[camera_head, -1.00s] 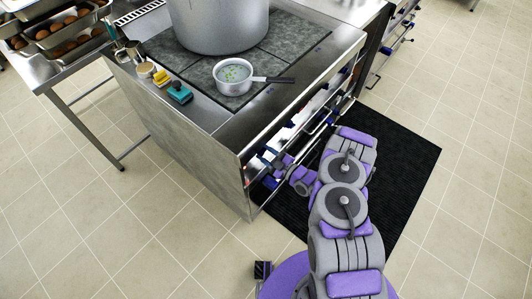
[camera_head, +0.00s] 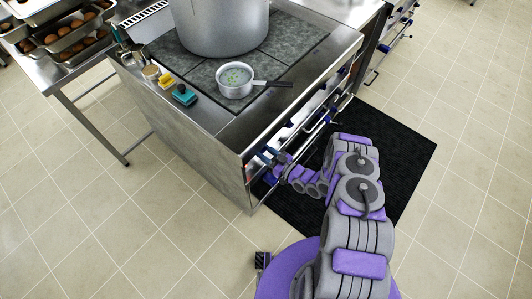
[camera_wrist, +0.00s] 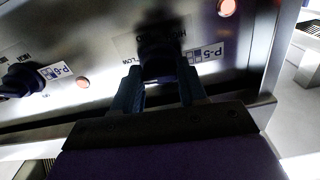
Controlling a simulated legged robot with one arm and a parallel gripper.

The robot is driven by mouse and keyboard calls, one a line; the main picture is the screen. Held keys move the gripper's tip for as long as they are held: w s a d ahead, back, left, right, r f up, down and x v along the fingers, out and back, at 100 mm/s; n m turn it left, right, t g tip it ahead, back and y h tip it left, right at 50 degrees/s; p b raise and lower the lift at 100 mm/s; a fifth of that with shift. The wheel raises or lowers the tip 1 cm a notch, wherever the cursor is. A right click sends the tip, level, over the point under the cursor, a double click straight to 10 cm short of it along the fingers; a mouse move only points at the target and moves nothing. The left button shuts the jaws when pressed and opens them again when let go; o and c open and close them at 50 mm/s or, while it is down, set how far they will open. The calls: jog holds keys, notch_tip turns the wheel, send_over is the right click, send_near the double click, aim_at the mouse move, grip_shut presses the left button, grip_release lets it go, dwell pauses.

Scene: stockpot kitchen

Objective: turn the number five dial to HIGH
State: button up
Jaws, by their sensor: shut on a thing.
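The number five dial (camera_wrist: 160,62) is a dark knob on the steel front panel, in the middle of the wrist view. A P-5 label (camera_wrist: 205,53) is to its right, with partly readable, inverted HIGH and LOW lettering around the knob. My gripper (camera_wrist: 159,82) has its two fingers on either side of the knob and is shut on it. The knob's pointer direction is too dark to tell. In the head view my gripper reaches the stove front, and its fingertips and the dial cannot be made out.
Another dark dial (camera_wrist: 22,80) is to the left in the wrist view, with round orange lights on the panel. A small saucepan (camera_head: 235,80) and a large stockpot (camera_head: 222,25) stand on the stove top. A black mat (camera_head: 400,165) lies before the stove.

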jog(key=m+b, duration=0.5)
jog(key=m, duration=1.5)
jog(key=shift+d+f+b, duration=0.1)
jog(key=shift+b, duration=0.3)
jog(key=m, duration=0.4)
jog(key=shift+m, duration=0.4)
jog(key=o, duration=1)
jog(key=p+v, duration=0.2)
jog(key=v, duration=1.5)
jog(key=shift+s, duration=0.15)
